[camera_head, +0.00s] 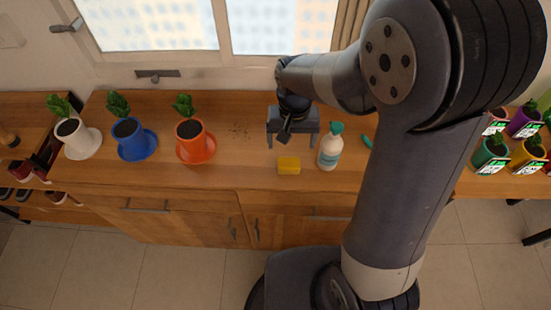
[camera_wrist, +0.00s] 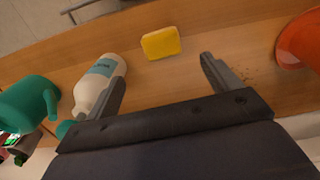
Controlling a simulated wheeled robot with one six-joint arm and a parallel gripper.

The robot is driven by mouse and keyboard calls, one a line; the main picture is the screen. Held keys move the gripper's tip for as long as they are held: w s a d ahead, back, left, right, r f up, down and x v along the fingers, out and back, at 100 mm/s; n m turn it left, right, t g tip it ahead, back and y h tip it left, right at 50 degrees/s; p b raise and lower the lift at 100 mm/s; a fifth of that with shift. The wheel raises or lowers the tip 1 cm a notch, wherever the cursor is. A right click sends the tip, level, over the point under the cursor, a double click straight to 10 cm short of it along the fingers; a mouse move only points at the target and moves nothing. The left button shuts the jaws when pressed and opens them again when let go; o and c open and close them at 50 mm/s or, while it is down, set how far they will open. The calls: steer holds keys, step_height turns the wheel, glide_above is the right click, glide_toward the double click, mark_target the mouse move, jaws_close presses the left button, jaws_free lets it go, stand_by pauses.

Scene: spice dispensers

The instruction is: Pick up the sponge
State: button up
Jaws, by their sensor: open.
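The yellow sponge (camera_head: 289,166) lies on the wooden counter near its front edge. It also shows in the wrist view (camera_wrist: 161,42), ahead of my fingers and about midway between them. My gripper (camera_head: 293,140) is open and empty, over the counter just behind the sponge in the head view. In the wrist view my gripper (camera_wrist: 163,78) has its two fingers wide apart, with bare wood between them. The sponge is not touched by either finger.
A white bottle (camera_head: 330,152) with a green top stands just right of the sponge, close to one finger in the wrist view (camera_wrist: 100,82). Orange (camera_head: 197,146), blue (camera_head: 135,143) and white (camera_head: 82,142) potted plants stand left. The counter (camera_head: 240,165) between the orange pot and sponge is clear.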

mark_target(289, 162)
steer(key=shift+a+f, duration=0.1)
steer(key=shift+f, duration=0.3)
steer(key=shift+f+p, duration=0.4)
steer(key=shift+f, duration=4.6)
steer(key=shift+c, duration=0.6)
steer(key=c, duration=0.9)
